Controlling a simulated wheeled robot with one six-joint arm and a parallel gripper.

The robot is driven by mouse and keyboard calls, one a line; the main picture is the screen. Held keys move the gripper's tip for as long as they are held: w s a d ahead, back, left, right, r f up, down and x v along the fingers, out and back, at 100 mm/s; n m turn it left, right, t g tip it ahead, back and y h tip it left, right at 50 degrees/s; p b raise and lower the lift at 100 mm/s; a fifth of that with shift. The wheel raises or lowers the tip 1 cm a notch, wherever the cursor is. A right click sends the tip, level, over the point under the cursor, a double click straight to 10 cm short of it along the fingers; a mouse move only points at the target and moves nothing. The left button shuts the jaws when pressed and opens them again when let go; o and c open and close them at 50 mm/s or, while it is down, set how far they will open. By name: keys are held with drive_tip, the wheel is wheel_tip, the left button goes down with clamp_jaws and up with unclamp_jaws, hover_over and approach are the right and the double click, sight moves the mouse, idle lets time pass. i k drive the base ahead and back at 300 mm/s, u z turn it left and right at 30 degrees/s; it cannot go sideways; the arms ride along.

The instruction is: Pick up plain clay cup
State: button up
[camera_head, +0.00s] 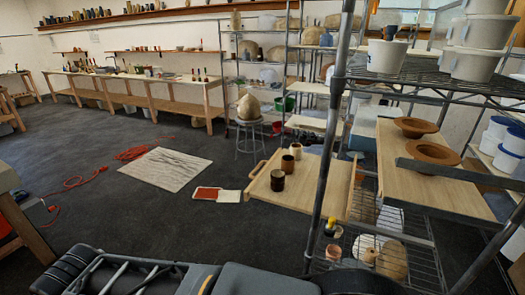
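Three small cups stand in a row on a pale wooden board (325,192) on the wire rack, right of centre. The nearest is a dark, almost black cup (277,181). Behind it is a brown cup (287,164), which looks like plain clay. The farthest is a pale cream cup (296,151). At this size I cannot be sure of their surfaces. All three look upright, and nothing holds them. Dark parts of my own body cross the bottom edge. I cannot make out my gripper in this view.
A metal rack post (331,140) rises just right of the cups. Brown bowls (433,156) sit on another board at right, below white tubs (388,55). A stool with a clay vase (248,106) stands behind. A patterned mat (166,169) and red cable (75,183) lie on the floor.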

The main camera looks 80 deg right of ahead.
sight(296, 152)
drive_tip(key=i, duration=1.45)
drive_tip(key=z, duration=3.7)
drive_tip(key=i, duration=1.65)
